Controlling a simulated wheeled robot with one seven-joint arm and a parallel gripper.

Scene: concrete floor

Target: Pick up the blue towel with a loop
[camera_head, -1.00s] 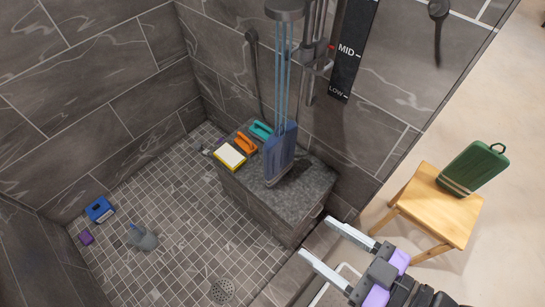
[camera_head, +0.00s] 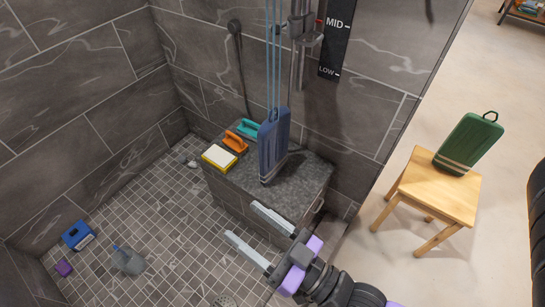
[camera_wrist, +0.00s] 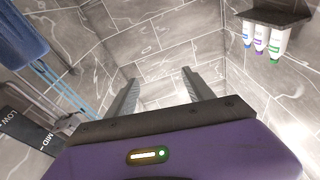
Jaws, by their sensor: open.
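A blue towel (camera_head: 273,146) stands upright on the dark stone bench in the head view, with long light-blue straps or water-like lines running above it. In the wrist view a blue shape that looks like this towel (camera_wrist: 22,38) shows at the upper left. I cannot clearly make out its loop. My gripper (camera_head: 240,225) is open and empty. It is in front of the bench, below and a little left of the towel, apart from it. The two fingers also show in the wrist view (camera_wrist: 160,92) with nothing between them.
The bench (camera_head: 305,180) also holds a yellow-and-white sponge (camera_head: 219,157), an orange-handled brush (camera_head: 236,141) and a teal-handled one (camera_head: 247,127). A wooden stool (camera_head: 435,190) with a green towel (camera_head: 468,145) stands right. Bottles (camera_wrist: 260,42) hang on a wall shelf.

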